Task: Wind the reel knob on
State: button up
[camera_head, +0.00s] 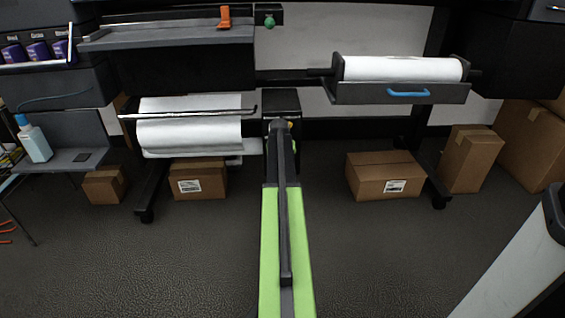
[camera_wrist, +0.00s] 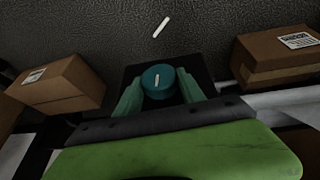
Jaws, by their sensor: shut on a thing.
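The reel knob (camera_wrist: 158,84) is a round teal knob with a short white mark on its face, in the upper middle of the wrist view. It sits in front of a dark housing (camera_wrist: 128,74). My gripper (camera_wrist: 158,92) is shut on the knob, one teal finger at each side of it. In the head view my green arm reaches forward to the dark housing (camera_head: 282,103) beside the white film reel (camera_head: 190,135). My arm hides the knob and the fingertips there.
Cardboard boxes stand on the floor under the machine, one at left (camera_head: 198,180) and one at right (camera_head: 384,174). A white roll (camera_head: 402,69) lies in a dark tray with a blue handle (camera_head: 408,93) at upper right. An orange clamp (camera_head: 225,18) and a green knob (camera_head: 269,22) are above.

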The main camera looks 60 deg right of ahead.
jog(key=t+y, duration=0.1)
jog(key=t+y+b, duration=0.1)
jog(key=shift+s+f+m+t, duration=0.2)
jog(key=shift+s+m+t, duration=0.1)
jog(key=shift+t, duration=0.1)
jog(key=shift+s+d+f+m+t+y+b, duration=0.1)
jog(key=shift+f+m+t+y+b, duration=0.15)
jog(key=shift+t+y+b, duration=0.65)
jog(key=t+y+b, duration=0.1)
jog(key=t+b, duration=0.1)
jog(key=b, duration=0.1)
jog(key=shift+s+m+t+b, duration=0.1)
jog(key=shift+m+t+b, duration=0.2)
jog(key=shift+m+b, duration=0.05)
jog(key=shift+r+t+y+b, duration=0.1)
jog(key=shift+t+y+b, duration=0.2)
jog(key=shift+t+b, duration=0.55)
jog(key=shift+r, duration=0.1)
jog(key=o, duration=1.4)
jog(key=shift+d, duration=0.1)
jog(key=shift+c, duration=0.2)
